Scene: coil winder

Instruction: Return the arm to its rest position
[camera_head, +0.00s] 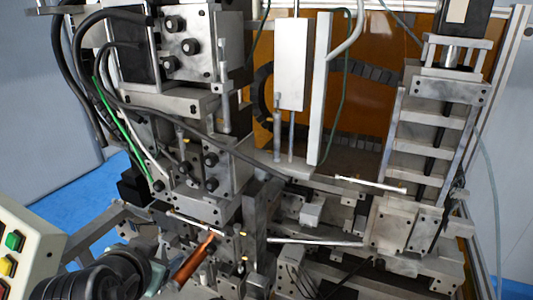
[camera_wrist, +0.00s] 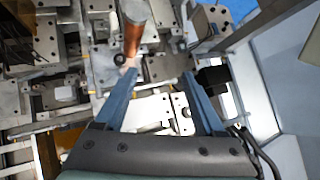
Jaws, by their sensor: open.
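My gripper (camera_wrist: 160,75) is open, its two blue fingers spread with nothing held between them in the wrist view. A copper-coloured rod (camera_wrist: 132,38) stands just beyond the tip of the left finger. I cannot tell whether they touch. In the head view the copper rod (camera_head: 194,258) slants at the lower middle, in the front of the coil winder (camera_head: 200,150). My dark arm end shows at the lower left there, close to the rod. The gripper's fingers are mostly hidden in that view.
A panel with green and yellow buttons (camera_head: 15,250) stands at the far left. Thin metal bars (camera_head: 318,241) and (camera_head: 370,185) stick out across the machine. Black cables (camera_head: 75,80) hang at its left side. The blue floor (camera_head: 60,215) shows free at left.

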